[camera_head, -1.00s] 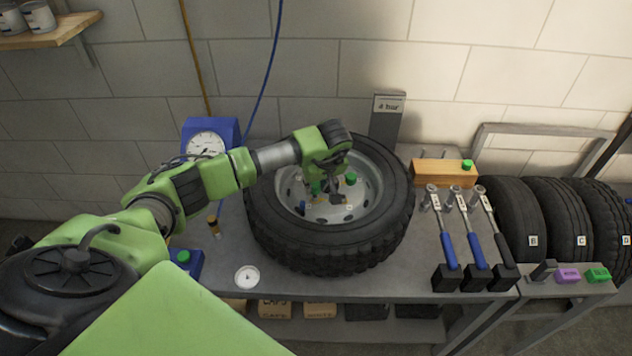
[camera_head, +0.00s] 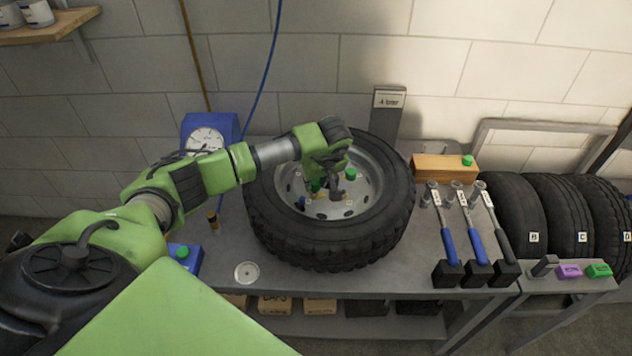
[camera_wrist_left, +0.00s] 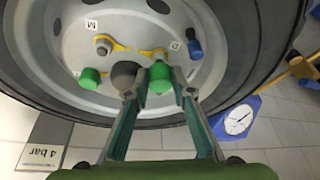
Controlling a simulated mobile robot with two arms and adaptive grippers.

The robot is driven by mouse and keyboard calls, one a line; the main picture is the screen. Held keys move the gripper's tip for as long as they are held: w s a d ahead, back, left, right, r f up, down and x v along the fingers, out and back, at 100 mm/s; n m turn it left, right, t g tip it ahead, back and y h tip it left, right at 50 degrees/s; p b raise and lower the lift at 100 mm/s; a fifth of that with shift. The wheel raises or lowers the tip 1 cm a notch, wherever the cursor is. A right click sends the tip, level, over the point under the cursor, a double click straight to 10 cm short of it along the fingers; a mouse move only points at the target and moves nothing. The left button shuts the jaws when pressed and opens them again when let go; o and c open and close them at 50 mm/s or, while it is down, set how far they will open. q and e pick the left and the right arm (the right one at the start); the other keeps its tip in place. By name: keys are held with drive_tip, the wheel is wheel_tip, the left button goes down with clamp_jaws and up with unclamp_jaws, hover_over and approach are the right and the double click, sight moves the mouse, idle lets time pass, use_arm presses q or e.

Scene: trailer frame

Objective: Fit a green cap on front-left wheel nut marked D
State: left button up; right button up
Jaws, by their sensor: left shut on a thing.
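The wheel (camera_head: 385,228) lies flat on the bench with its hub face up. My left gripper (camera_head: 325,186) reaches over the hub; it also shows in the left wrist view (camera_wrist_left: 148,84). It is shut on a green cap (camera_wrist_left: 160,77), held between the fingertips close above the hub. A second green cap (camera_wrist_left: 90,78) sits on the hub to the left, and a blue cap (camera_wrist_left: 195,49) to the right. A bare nut (camera_wrist_left: 103,45) with a yellow pointer is beside the label M (camera_wrist_left: 91,25). Another small label (camera_wrist_left: 174,45), possibly D, is near the blue cap.
A blue gauge (camera_head: 210,132) stands at the back left of the bench. A wooden block (camera_head: 440,168) with a green cap and several torque wrenches (camera_head: 462,235) are on the right. A white round dish (camera_head: 247,273) lies at the front. Spare tyres (camera_head: 560,215) stand far right.

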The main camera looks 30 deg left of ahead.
use_arm(q)
drive_tip(key=shift+f+b, duration=1.25)
drive_tip(key=shift+f, duration=0.25)
drive_tip(key=o, duration=0.8)
drive_tip(key=o, duration=0.5)
